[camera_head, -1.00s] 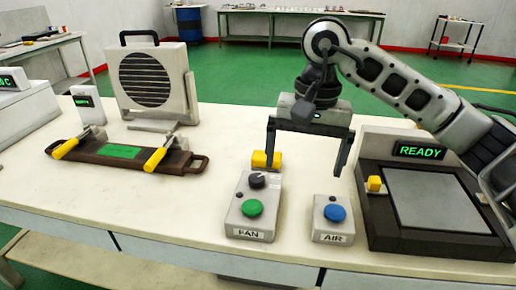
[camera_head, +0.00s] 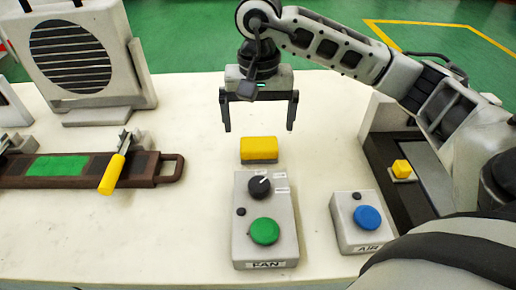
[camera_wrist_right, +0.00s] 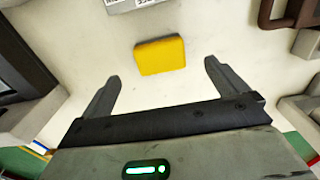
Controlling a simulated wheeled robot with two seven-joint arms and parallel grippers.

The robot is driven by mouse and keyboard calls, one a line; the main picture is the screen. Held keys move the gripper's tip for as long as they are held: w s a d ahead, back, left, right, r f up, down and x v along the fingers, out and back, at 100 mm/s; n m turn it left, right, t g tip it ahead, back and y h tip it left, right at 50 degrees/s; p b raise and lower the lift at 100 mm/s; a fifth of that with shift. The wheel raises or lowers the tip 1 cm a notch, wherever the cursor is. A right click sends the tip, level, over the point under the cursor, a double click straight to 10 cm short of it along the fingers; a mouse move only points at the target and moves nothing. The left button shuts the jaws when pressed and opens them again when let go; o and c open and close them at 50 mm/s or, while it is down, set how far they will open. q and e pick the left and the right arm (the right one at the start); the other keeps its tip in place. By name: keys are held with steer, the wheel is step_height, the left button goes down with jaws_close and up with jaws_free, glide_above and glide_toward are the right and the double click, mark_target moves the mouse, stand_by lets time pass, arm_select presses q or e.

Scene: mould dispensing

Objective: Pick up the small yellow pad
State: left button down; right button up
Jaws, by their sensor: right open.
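The small yellow pad (camera_head: 259,149) lies on the white table just behind the FAN control box. In the right wrist view the pad (camera_wrist_right: 160,55) sits past the fingertips, roughly centred between them and a little to the left. My right gripper (camera_head: 259,128) is open and empty, with its fingers pointing down, apart from the pad and behind it in the head view. In the right wrist view both fingers of the right gripper (camera_wrist_right: 163,72) are spread wide. My left gripper is not in view.
The FAN box (camera_head: 265,220) stands in front of the pad, and the AIR box (camera_head: 362,222) to its right. A dark press-like unit (camera_head: 385,165) with a yellow knob is at right. A brown tray (camera_head: 170,171) with a yellow-handled clamp lies left. The table between is clear.

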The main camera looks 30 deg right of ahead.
mark_target(259, 143)
steer(key=f, duration=0.7)
steer(key=shift+w+d+f+p, duration=0.15)
steer(key=shift+w+f+p, duration=0.05)
steer(key=shift+f+p, duration=0.1)
steer(key=c, duration=1.1)
steer(key=shift+r, duration=0.1)
steer(key=shift+r, duration=0.55)
steer(key=s+a+r, duration=0.2)
steer(key=a+r, duration=0.2)
steer(key=s+a+r, duration=0.3)
steer(key=a+r, duration=0.1)
steer(key=s+a+r, duration=0.2)
steer(key=a+r, duration=0.2)
steer(key=shift+s+b, duration=0.15)
steer(key=shift+b, duration=0.2)
